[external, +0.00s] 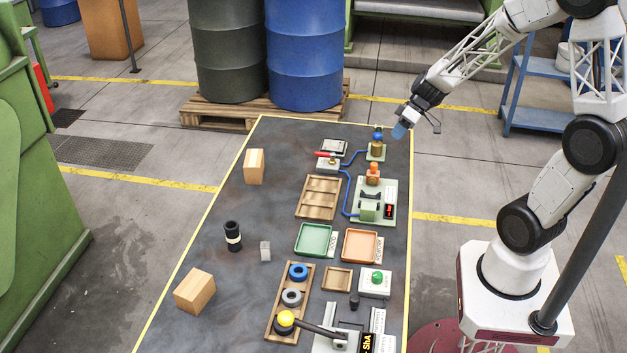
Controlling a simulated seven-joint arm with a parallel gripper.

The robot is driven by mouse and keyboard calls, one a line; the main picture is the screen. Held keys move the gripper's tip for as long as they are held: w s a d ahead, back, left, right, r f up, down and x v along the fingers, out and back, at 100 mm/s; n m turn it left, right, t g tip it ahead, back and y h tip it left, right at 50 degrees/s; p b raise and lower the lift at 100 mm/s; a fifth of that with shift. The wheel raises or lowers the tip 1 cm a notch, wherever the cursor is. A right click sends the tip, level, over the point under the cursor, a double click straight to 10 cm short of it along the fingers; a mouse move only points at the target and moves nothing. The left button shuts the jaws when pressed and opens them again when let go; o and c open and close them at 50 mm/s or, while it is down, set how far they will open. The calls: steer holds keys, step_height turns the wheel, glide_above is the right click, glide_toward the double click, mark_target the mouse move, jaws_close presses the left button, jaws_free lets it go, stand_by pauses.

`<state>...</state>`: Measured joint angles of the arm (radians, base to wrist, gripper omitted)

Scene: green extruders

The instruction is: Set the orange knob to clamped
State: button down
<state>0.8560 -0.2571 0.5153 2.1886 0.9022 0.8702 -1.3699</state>
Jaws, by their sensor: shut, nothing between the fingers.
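The orange knob (373,168) stands at the far end of a pale green fixture (388,203) on the right side of the dark table. A grey-green clamp-like block and a small display with red characters sit on the same fixture. The knob's exact setting is too small to read. My gripper (399,131) is shut and empty, with light blue fingertips. In the picture it hangs above and to the right of the knob, near the table's far right corner, apart from it.
A blue-topped brass part (377,144) stands just beyond the knob. A blue hose runs to a red-handled valve (328,162). Nearer are a wooden tray (318,197), a green tray (301,240) and an orange tray (375,246).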

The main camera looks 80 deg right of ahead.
steer(key=shift+x, duration=4.95)
steer(key=shift+a, duration=0.1)
steer(key=shift+a, duration=1.75)
steer(key=shift+s+d+r, duration=0.3)
steer(key=shift+s+r, duration=0.05)
steer(key=shift+r, duration=0.2)
steer(key=s+d, duration=0.7)
steer(key=s, duration=0.2)
steer(key=shift+s, duration=0.3)
